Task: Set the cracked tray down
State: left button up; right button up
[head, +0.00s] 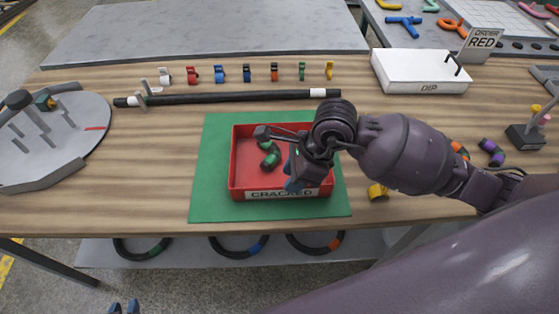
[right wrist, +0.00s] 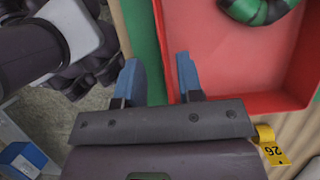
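The red tray (head: 236,175), labelled CRACKED on its front, sits flat on a green mat (head: 215,205). A black-and-green hose piece (head: 269,160) lies inside it; the tray (right wrist: 230,60) and hose piece (right wrist: 262,8) also show in the right wrist view. My right gripper (head: 291,186) is at the tray's front wall, with my wrist hiding the tray's right part. In the right wrist view its blue fingers (right wrist: 159,78) stand apart, on either side of a tray wall; contact cannot be told. My left gripper (head: 124,307) is low at the bottom edge, empty, fingertips apart.
A white DIP box (head: 420,72) stands at the back right, by an ORDER RED sign (head: 482,42). A long black hose (head: 230,97) lies behind the mat, below several coloured clips. A grey round fixture (head: 70,135) is at left. A yellow piece (head: 377,191) lies right of the mat.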

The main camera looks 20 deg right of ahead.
jog(key=x, duration=0.5)
jog(key=shift+w+a, duration=0.15)
jog(key=shift+a, duration=0.05)
grip_shut()
jog(key=shift+r, duration=0.1)
